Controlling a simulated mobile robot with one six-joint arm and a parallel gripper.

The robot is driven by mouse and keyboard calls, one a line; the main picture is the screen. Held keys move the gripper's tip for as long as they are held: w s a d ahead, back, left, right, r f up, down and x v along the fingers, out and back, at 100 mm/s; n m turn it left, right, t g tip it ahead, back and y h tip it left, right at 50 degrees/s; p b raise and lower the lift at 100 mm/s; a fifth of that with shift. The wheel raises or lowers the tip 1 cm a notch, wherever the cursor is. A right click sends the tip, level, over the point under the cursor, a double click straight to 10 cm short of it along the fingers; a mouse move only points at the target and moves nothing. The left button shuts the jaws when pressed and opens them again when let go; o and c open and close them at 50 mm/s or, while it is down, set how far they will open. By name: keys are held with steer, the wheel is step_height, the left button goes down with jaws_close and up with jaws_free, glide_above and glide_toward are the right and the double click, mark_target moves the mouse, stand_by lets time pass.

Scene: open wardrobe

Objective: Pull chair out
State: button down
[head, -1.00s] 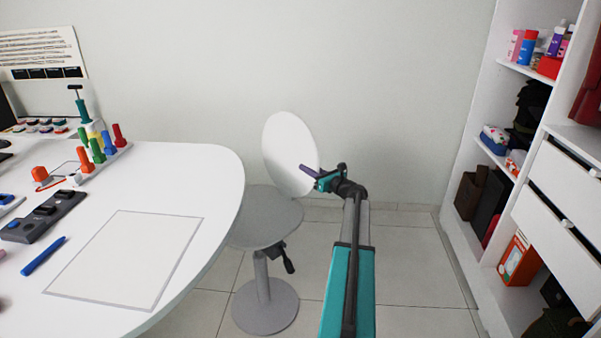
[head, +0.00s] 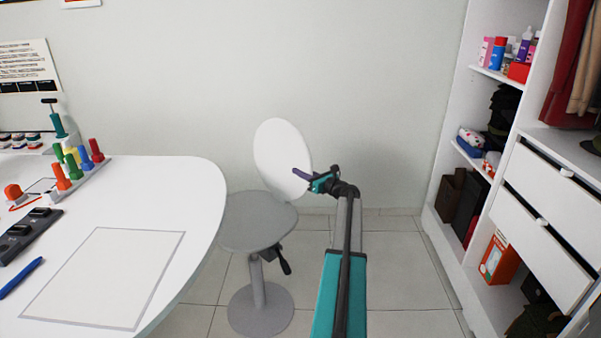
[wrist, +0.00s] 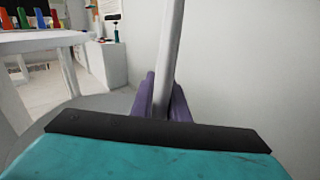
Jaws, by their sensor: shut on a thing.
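The chair has a round grey seat (head: 258,222), a white oval backrest (head: 281,158) and a grey round base (head: 260,310) on the floor. Its seat is beside the table's curved right edge and partly hidden by it. My gripper (head: 302,174) is at the right edge of the backrest. In the wrist view, my gripper's purple fingers (wrist: 163,100) are on both sides of the thin white backrest (wrist: 170,60), shut on it.
The white table (head: 200,200) fills the left, with pegs, a blue pen and a framed sheet on top. A white wardrobe (head: 452,130) with shelves and drawers stands at the right. Tiled floor (head: 400,270) is clear between chair and wardrobe.

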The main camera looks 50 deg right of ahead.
steer(key=c, duration=1.7)
jaws_free()
steer(key=shift+d, duration=0.4)
steer(key=shift+a, duration=0.15)
steer(key=shift+s, duration=0.1)
steer(key=s, duration=0.4)
steer(key=s+a+b, duration=0.1)
steer(key=s, duration=0.8)
steer(key=shift+s+a, duration=0.2)
steer(key=shift+s, duration=0.1)
steer(key=shift+s, duration=0.1)
